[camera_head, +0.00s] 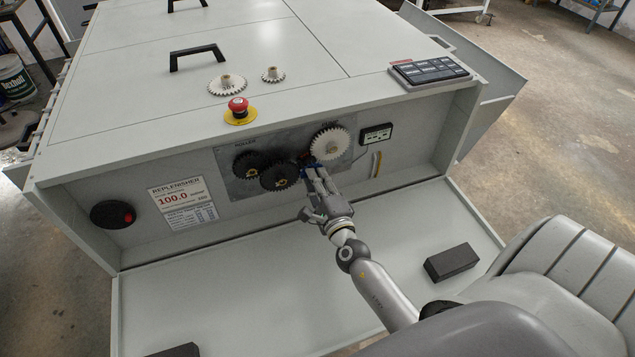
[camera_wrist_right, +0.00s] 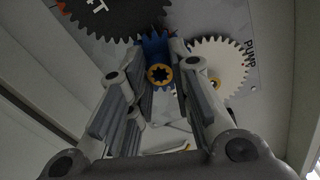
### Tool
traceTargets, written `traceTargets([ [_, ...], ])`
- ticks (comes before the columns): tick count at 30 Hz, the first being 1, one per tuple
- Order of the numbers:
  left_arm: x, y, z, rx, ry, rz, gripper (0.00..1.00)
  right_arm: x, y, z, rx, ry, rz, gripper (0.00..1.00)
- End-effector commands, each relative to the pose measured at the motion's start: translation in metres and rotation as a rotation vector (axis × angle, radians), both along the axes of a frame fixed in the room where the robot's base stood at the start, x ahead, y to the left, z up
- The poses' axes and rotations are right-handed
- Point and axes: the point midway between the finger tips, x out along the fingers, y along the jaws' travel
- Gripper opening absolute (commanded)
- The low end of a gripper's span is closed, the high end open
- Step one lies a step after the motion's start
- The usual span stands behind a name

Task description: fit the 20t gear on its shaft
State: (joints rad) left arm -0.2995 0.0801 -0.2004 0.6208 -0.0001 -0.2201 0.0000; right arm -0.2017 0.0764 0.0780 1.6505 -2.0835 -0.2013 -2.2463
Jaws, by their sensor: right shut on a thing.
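A small blue gear with a brass-coloured hub (camera_wrist_right: 157,46) is between the fingertips of my right gripper (camera_wrist_right: 161,68), which is shut on it. No tooth count is readable on it. In the head view my right gripper (camera_head: 312,173) is at the gear panel (camera_head: 228,156), between a black gear (camera_head: 281,178) and a large white gear (camera_head: 331,146). The fingers mostly hide the blue gear there. In the wrist view the blue gear is close to both the black gear and the white gear; I cannot tell whether the teeth touch. Its shaft is hidden. My left gripper is out of view.
A second black gear (camera_head: 254,164) is on the panel. Two loose white gears, one larger (camera_head: 227,86) and one smaller (camera_head: 273,75), lie on the machine top near a red stop button (camera_head: 238,105). A dark block (camera_head: 451,263) lies on the lowered front flap.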

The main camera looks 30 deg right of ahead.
Motion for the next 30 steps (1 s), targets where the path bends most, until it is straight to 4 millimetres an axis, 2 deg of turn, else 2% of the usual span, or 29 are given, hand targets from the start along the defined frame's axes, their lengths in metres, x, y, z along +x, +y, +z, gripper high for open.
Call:
traceTargets([
  [18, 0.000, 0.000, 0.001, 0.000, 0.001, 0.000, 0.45, 0.016, -0.004, 0.000, -0.001, -0.001, 0.000, 0.02],
  [19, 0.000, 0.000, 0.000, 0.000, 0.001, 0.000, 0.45, 0.016, -0.004, 0.000, -0.001, 0.000, 0.000, 0.21],
  [24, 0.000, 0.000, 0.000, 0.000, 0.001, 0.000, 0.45, 0.015, -0.004, 0.000, 0.000, 0.000, 0.000, 0.43],
  [30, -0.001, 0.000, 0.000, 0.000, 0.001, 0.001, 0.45, 0.015, -0.004, 0.000, 0.000, 0.000, 0.000, 0.45],
])
